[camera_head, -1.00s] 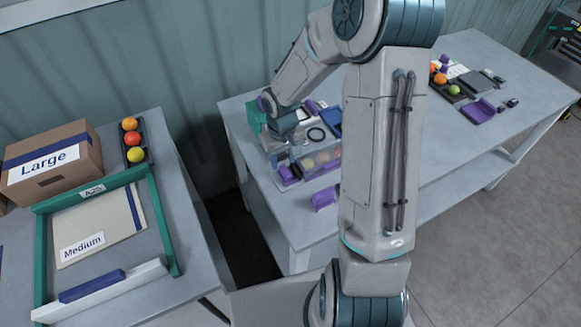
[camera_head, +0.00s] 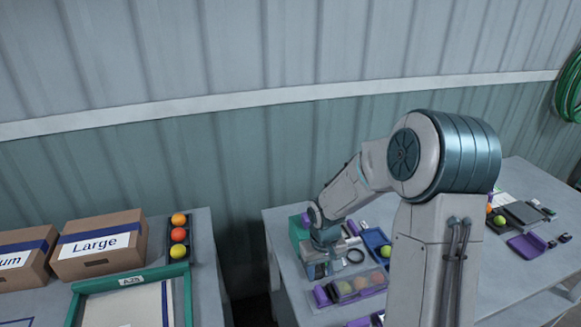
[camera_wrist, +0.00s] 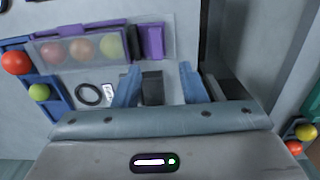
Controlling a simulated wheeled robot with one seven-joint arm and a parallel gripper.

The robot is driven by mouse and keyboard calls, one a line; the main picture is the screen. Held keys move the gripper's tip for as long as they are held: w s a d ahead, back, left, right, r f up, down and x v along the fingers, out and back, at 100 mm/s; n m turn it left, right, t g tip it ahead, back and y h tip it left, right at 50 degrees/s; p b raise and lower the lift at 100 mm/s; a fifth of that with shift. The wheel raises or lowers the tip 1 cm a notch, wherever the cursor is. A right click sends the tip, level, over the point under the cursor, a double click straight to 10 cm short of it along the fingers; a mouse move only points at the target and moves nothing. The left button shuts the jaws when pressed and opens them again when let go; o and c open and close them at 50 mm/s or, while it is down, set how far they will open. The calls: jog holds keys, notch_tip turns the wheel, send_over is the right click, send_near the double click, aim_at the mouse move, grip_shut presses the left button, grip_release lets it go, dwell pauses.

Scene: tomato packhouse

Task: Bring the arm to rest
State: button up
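My gripper (camera_wrist: 158,80) shows in the wrist view with its two blue-grey fingers apart and nothing clearly held between them. A dark block (camera_wrist: 152,92) lies beyond the gap between the fingers; I cannot tell how far below it is. In the head view my arm reaches out and bends down over the left part of the middle table (camera_head: 281,222), with my gripper (camera_head: 328,258) low near the small items there. The fingertips are hard to make out in that view.
A clear-lidded tray (camera_wrist: 80,50) with tomatoes, a black ring (camera_wrist: 88,94) and a blue tray (camera_head: 376,238) lie close to my gripper. A carton marked Large (camera_head: 98,244) and a tomato rack (camera_head: 168,238) stand on the left table. A corrugated wall (camera_head: 230,150) rises behind.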

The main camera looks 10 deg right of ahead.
jog(key=s+d+r+m+t, duration=0.1)
jog(key=s+r+m+t, duration=0.1)
jog(key=s+r, duration=1.6)
notch_tip(320, 180, up, 3)
jog(key=shift+s+d+f+t, duration=0.15)
jog(key=shift+s+t, duration=0.25)
jog(key=shift+t, duration=0.5)
